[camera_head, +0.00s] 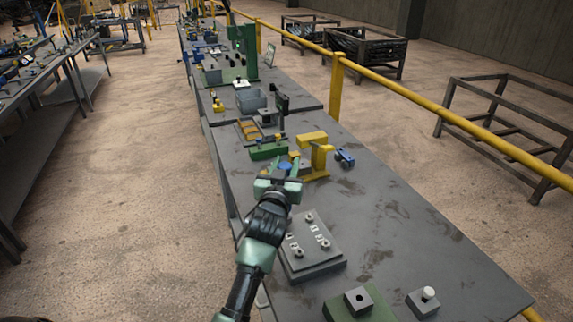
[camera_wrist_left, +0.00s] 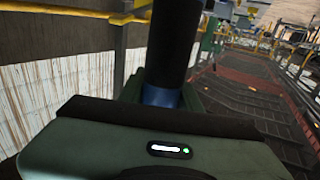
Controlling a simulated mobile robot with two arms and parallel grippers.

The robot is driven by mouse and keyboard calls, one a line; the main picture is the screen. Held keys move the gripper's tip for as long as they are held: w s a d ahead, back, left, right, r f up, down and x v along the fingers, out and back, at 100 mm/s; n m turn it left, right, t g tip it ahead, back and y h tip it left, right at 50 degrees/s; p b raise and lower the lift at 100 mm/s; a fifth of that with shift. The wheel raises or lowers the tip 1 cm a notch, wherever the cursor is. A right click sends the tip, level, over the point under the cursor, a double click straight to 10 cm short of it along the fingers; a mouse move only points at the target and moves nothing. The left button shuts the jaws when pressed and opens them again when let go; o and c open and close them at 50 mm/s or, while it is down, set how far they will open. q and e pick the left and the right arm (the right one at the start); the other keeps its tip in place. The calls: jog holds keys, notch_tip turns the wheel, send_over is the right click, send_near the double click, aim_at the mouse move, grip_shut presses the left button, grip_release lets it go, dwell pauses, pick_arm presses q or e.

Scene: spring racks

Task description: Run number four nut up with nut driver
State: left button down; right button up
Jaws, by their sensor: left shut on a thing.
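My left gripper (camera_head: 283,168) is over the bench, just beyond the grey nut plate, with its fingers closed around a tool. In the left wrist view the tool shows as a dark cylinder (camera_wrist_left: 175,40) with a blue collar (camera_wrist_left: 160,95), standing up from between the jaws; I take it to be the nut driver. Its working end cannot be made out. The grey plate (camera_head: 325,264) lies near the front of the bench with several nuts on studs, including one at the far side (camera_head: 309,217) and one at the right (camera_head: 325,243). White number marks are too small to read surely. My forearm covers its left edge.
A yellow stand (camera_head: 318,158) with a blue clamp (camera_head: 344,158) is right of the gripper. A green block (camera_head: 268,151) and grey bin (camera_head: 250,100) lie beyond. Nearer are a green-based block (camera_head: 359,300) and a white-topped block (camera_head: 428,294). A yellow rail (camera_head: 430,115) runs along the right.

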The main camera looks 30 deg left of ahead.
pick_arm(q)
jog(key=shift+r, duration=0.2)
dwell(0.6)
jog(key=c, duration=1.5)
grip_release()
grip_shut()
